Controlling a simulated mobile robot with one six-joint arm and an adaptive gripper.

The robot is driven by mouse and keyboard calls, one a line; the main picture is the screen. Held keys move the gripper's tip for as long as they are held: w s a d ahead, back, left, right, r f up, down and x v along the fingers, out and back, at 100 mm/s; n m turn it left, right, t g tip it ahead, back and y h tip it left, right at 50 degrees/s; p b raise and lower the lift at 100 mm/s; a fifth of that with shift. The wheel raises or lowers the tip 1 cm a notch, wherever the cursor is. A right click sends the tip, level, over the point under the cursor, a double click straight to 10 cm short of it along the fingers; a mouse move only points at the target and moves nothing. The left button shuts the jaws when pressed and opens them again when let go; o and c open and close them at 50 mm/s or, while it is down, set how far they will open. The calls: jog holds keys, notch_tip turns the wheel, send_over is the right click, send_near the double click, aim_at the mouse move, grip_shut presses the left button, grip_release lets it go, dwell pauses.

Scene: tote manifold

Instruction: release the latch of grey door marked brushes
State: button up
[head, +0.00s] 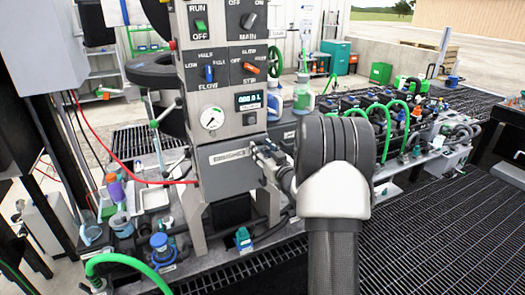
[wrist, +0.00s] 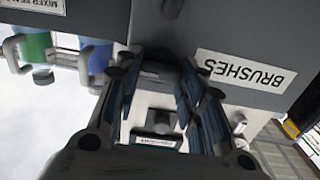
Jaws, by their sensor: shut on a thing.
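The grey door (head: 225,172) with a white label reading BRUSHES is on the front of the grey control column. In the wrist view the door (wrist: 235,35) and its label appear upside down. My gripper (head: 262,155) is at the door's right edge. In the wrist view my gripper (wrist: 160,85) has its blue-padded fingers on either side of a small dark latch (wrist: 157,72) beside the label, and is shut on it. The fingers hide most of the latch. The door looks closed.
Above the door, the column carries switches, a round gauge (head: 212,118) and a digital display (head: 248,101). A red hose (head: 130,172) runs to the column's left side. Bottles and green hoses (head: 388,125) crowd the bench on the right. Dark grating (head: 440,235) lies open at the lower right.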

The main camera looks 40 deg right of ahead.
jog(key=m+p, duration=0.1)
jog(key=m, duration=0.3)
jog(key=m+p, duration=0.2)
jog(key=m, duration=0.2)
jog(key=shift+d+m, duration=0.15)
jog(key=shift+m, duration=0.25)
jog(key=m+p, duration=0.1)
jog(key=m, duration=0.3)
jog(key=shift+m+p, duration=0.3)
jog(key=shift+p, duration=0.05)
jog(key=m+p, duration=0.1)
jog(key=m, duration=0.3)
jog(key=shift+f, duration=0.15)
jog(key=shift+o, duration=0.2)
jog(key=shift+p, duration=0.3)
jog(key=shift+c, duration=0.2)
jog(key=o, duration=1.1)
